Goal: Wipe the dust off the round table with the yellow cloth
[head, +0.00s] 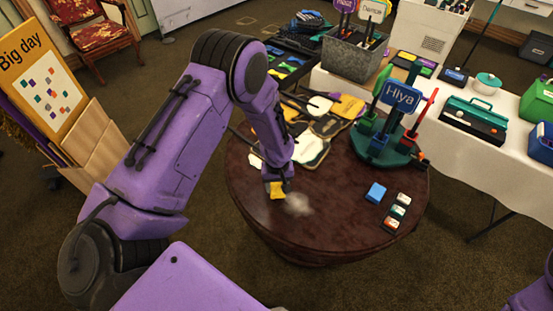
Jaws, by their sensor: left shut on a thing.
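The round table (330,225) has a dark reddish-brown top and stands in front of me. A pale, hazy patch of dust (298,204) lies on its near-left part. My left gripper (276,188) points down at the table, shut on the yellow cloth (277,190), of which a small part shows. The cloth is just left of the dust, at or very near the table top; I cannot tell if it touches. Of my right arm only a purple piece shows at the lower right edge; its gripper is out of view.
A green stand with a "Hiya" sign (402,95), a blue block (376,193) and a row of small blocks (397,212) stand on the table's right side. Flat yellow, black and white pieces (312,150) lie at its back. A white-clothed table (460,150) adjoins at the right.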

